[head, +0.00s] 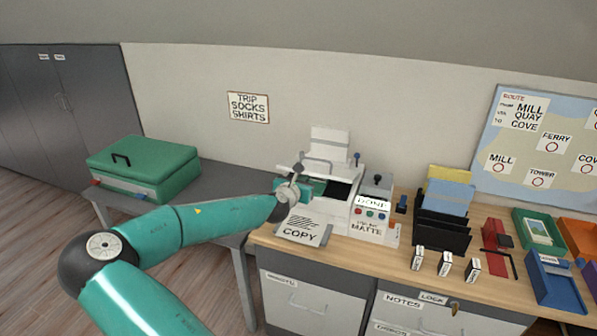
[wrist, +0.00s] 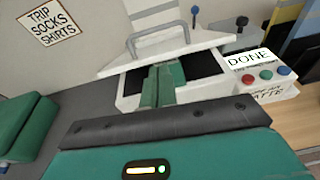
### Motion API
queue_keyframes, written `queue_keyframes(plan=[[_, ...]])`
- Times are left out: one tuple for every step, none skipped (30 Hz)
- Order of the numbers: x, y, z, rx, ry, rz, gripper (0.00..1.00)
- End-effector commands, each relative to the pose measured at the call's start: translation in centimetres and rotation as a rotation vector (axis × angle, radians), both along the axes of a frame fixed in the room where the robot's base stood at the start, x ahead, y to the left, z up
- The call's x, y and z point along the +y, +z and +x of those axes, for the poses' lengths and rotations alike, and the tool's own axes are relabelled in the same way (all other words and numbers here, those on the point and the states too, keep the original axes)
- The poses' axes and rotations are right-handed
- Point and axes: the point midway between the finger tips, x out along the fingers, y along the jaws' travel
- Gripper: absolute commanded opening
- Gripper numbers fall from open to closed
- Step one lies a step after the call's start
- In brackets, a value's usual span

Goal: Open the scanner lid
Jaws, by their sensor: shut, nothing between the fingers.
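The white scanner (head: 335,215) stands on the wooden desk, with buttons on its right side. Its white lid (head: 340,172) with a grey bar handle (wrist: 158,40) is partly raised, and the dark scanner bed (wrist: 200,66) shows below it. My gripper (head: 311,186) is at the scanner's front left. In the wrist view its green fingers (wrist: 163,78) are shut and empty, in front of the dark bed and below the lid's front edge. The fingers hide part of the bed. I cannot tell whether they touch the lid.
A COPY sheet (head: 303,230) lies at the scanner's front. A black file rack (head: 442,232) and small labelled blocks (head: 444,263) stand to the right. A green case (head: 145,165) sits on the grey table at left. The grey table between case and scanner is mostly clear.

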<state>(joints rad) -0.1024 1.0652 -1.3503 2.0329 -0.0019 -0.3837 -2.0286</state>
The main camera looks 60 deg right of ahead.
Motion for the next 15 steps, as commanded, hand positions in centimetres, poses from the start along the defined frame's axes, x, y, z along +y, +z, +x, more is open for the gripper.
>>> queue_keyframes(plan=[[0.0, 0.6, 0.0, 0.019, 0.014, -0.024, 0.00], [-0.2, 1.0, 0.0, 0.027, 0.018, -0.036, 0.00], [-0.4, 1.2, -0.1, 0.032, 0.021, -0.043, 0.00], [-0.6, 1.3, -0.2, 0.034, 0.021, -0.046, 0.00], [-0.9, 1.3, -0.3, 0.034, 0.019, -0.047, 0.00], [-1.3, 1.2, -0.3, 0.033, 0.018, -0.045, 0.00], [-1.7, 1.1, -0.3, 0.032, 0.017, -0.045, 0.00], [-2.1, 1.0, -0.3, 0.032, 0.015, -0.044, 0.00], [-2.7, 0.9, -0.2, 0.031, 0.014, -0.044, 0.00], [-3.2, 0.9, -0.3, 0.030, 0.012, -0.044, 0.00], [-3.7, 0.8, -0.2, 0.030, 0.012, -0.044, 0.00], [-4.5, 0.6, -0.2, 0.031, 0.011, -0.043, 0.00], [-5.0, 0.5, -0.1, 0.031, 0.011, -0.044, 0.00], [-5.5, 0.4, -0.1, 0.030, 0.009, -0.043, 0.00], [-6.2, 0.2, 0.1, 0.030, 0.011, -0.043, 0.00]])
